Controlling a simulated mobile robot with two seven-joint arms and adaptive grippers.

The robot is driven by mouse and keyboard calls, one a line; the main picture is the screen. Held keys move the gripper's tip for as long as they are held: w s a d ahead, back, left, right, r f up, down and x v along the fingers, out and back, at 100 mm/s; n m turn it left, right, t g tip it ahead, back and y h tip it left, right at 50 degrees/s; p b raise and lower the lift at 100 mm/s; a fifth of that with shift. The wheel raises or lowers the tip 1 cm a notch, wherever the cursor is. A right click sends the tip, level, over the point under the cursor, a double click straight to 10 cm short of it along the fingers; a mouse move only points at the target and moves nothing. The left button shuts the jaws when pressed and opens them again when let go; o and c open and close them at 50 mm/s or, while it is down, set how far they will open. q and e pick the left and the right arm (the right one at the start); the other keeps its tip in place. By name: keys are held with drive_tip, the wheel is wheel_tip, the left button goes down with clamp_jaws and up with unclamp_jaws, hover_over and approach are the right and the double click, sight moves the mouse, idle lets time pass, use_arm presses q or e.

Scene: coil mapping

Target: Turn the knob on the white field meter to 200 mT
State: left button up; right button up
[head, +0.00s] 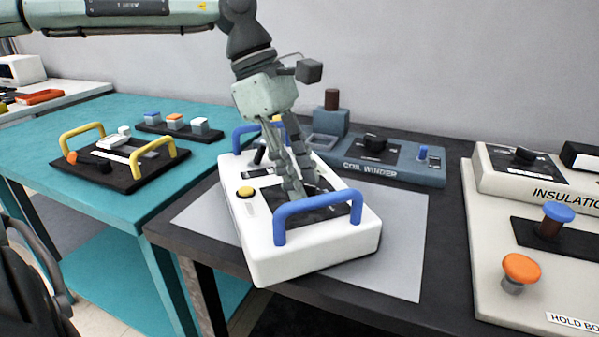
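The white field meter (316,254) lies on a grey mat on the dark bench, with a blue handle at each end and a yellow button on its left side. A black panel (332,212) covers part of its top near the front handle. My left gripper (302,190) reaches down from above, its fingertips at this panel. The fingers stand close together, and I cannot see whether they hold anything. The knob and its scale are hidden or too small to make out. My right gripper is not in view.
A blue-grey coil winder (395,172) stands behind the meter, near the wall. A beige insulation tester (500,250) with blue and orange knobs fills the right side. A teal table (115,200) on the left bears a black tray with yellow handles (118,170). The grey mat (400,262) is bare at right.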

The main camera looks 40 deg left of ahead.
sight(272, 192)
use_arm(q)
drive_tip(key=v, duration=1.2)
drive_tip(key=shift+s, duration=0.1)
